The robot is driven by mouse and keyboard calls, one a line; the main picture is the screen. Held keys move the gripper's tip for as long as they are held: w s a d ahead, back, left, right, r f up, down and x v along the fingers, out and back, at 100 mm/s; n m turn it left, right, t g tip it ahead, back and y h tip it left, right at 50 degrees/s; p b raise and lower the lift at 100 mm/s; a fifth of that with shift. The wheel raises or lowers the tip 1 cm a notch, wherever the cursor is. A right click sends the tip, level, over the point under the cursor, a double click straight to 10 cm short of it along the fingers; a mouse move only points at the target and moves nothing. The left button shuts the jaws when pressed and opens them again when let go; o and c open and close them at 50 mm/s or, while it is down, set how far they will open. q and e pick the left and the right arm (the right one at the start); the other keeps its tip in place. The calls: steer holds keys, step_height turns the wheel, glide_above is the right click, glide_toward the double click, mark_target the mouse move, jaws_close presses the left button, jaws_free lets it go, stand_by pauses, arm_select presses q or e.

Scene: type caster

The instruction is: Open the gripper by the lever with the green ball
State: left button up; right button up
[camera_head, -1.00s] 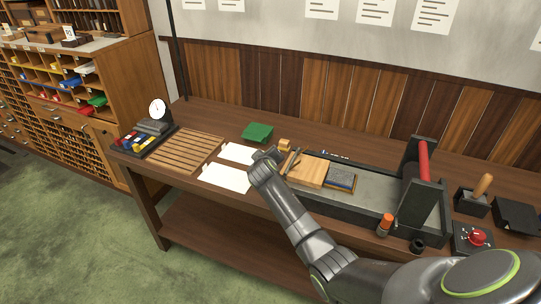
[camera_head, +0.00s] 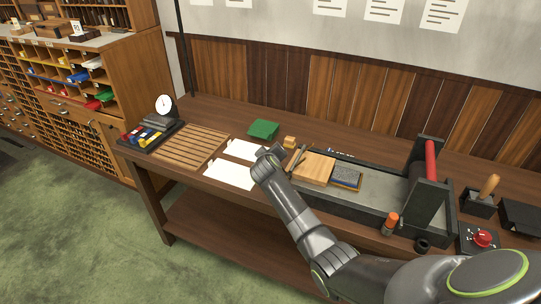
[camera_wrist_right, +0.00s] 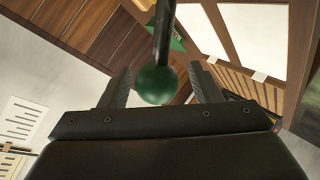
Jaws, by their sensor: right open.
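The green ball (camera_wrist_right: 157,85) sits on the end of a dark rod, its lever, in the right wrist view. The rod runs up from the ball to the top edge of the picture. My right gripper (camera_wrist_right: 161,70) is open, with one finger on each side of the ball; there is a gap on both sides, wider on the right. In the head view my right gripper (camera_head: 284,157) is over the middle of the bench, by a wooden block (camera_head: 314,168). I cannot make out the ball in the head view. My left gripper is not in view.
A long grey press bed (camera_head: 375,205) with a red roller (camera_head: 431,161) is on the right of the bench. A red knob (camera_head: 482,239) is at far right.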

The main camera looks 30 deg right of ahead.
steer(key=shift+s+r, duration=0.1)
steer(key=shift+s, duration=0.05)
steer(key=b+v, duration=0.2)
steer(key=v, duration=1.5)
steer(key=shift+a, duration=0.1)
